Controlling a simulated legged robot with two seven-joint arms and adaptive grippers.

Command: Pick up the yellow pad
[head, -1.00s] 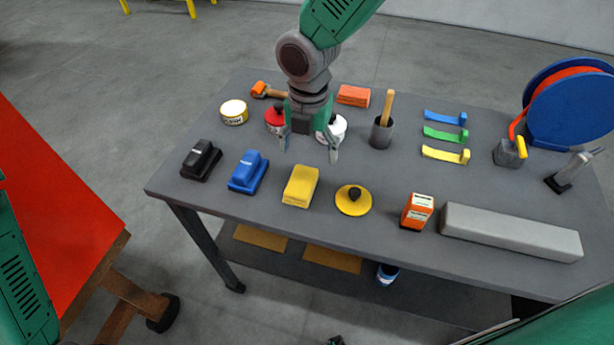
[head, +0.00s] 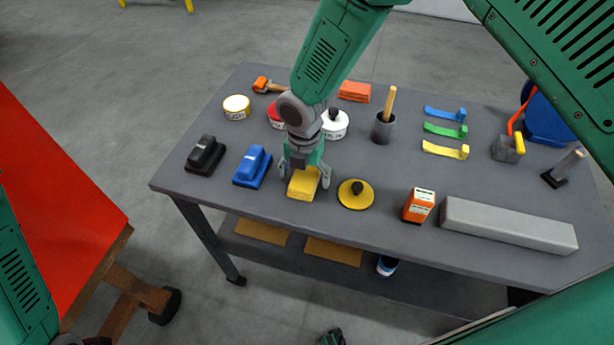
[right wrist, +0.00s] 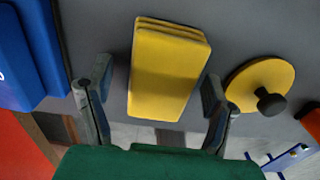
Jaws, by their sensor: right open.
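The yellow pad (head: 303,185) is a rectangular block lying on the grey table near its front edge, between the blue block and the yellow disc. My right gripper (head: 304,176) is open above it, with one finger on each side, and hides its far part. In the right wrist view the yellow pad (right wrist: 168,72) shows layered edges and lies between and beyond the two open fingertips of the right gripper (right wrist: 155,88). I cannot tell whether the fingers touch it. My left gripper does not clearly show.
A blue block (head: 252,166) stands close on the left, and a yellow disc with a black knob (head: 356,195) close on the right. An orange box (head: 418,206) and a long grey bar (head: 508,227) lie farther right.

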